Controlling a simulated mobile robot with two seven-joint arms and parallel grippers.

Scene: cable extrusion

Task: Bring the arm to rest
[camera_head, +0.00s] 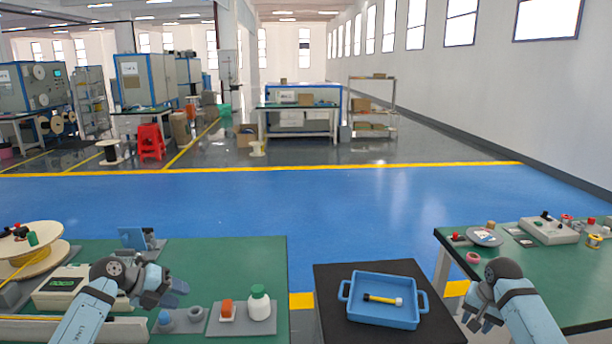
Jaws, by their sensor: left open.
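My left arm comes in from the lower left over the left green table. Its gripper (174,291) is open and empty, above the table to the left of a white bottle with a green cap (259,304). My right arm comes in from the lower right. Its gripper (478,317) hangs between the black stand and the right table, apart from the tray; its fingers point down and are too small and dark to read. A blue tray (347,312) with two handles sits on the black stand (330,281). A short black, yellow and white piece (383,300) lies in the tray.
The right table (470,230) bears a control box (548,230) and small parts. Blue floor beyond is clear.

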